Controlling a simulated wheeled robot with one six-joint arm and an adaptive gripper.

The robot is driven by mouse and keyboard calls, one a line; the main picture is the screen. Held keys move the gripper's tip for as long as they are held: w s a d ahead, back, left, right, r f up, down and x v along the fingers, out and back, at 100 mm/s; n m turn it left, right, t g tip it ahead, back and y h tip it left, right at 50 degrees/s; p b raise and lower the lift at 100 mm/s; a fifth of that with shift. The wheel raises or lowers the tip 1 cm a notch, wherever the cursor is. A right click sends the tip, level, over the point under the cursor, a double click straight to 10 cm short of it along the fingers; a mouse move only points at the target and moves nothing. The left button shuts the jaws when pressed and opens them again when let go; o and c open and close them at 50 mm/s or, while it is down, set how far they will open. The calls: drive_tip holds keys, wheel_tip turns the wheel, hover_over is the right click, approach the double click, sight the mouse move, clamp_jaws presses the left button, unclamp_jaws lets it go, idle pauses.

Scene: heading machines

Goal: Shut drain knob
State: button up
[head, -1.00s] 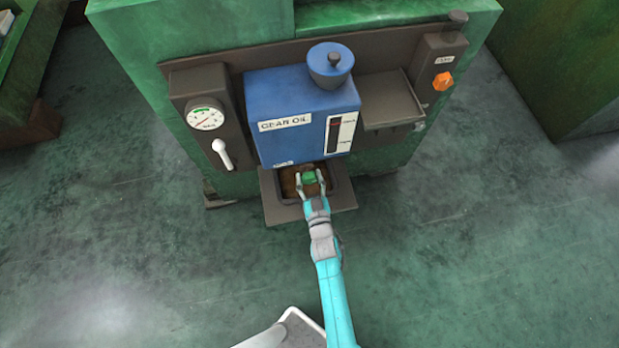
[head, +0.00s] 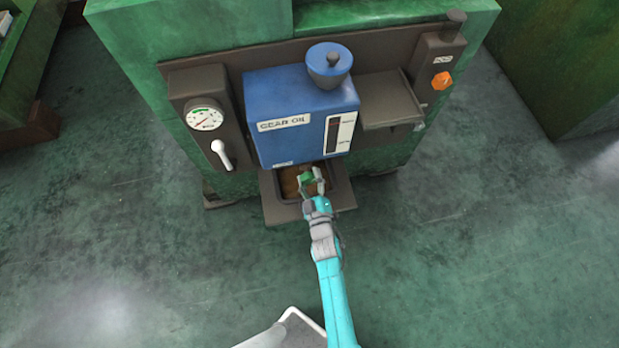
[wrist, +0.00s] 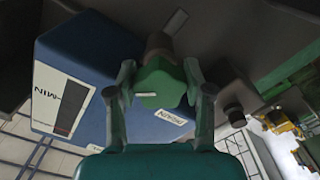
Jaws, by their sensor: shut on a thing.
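The drain knob is green with a pale line on its face; it shows in the wrist view (wrist: 158,88) and small in the head view (head: 306,176). It sits under the front of the blue gear oil tank (head: 290,110), above the drip tray (head: 285,212). My gripper (head: 312,184) has its two fingers on either side of the knob and is shut on it; in the wrist view the fingers (wrist: 160,92) touch its left and right sides. A label beside the knob in the wrist view (wrist: 169,116) appears to read DRAIN.
A gauge (head: 203,117) and a white-handled lever (head: 221,153) are left of the tank. A dark shelf (head: 390,98) and an orange knob (head: 442,81) are to the right. The green floor around the machine is open.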

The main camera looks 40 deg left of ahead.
drive_tip(key=n, duration=0.5)
drive_tip(key=shift+r+n, duration=0.15)
drive_tip(key=shift+n, duration=0.15)
drive_tip(key=shift+r+n, duration=0.1)
drive_tip(key=shift+n, duration=2.2)
drive_tip(key=o, duration=1.2)
drive_tip(key=v, duration=1.2)
drive_tip(key=shift+w, duration=0.1)
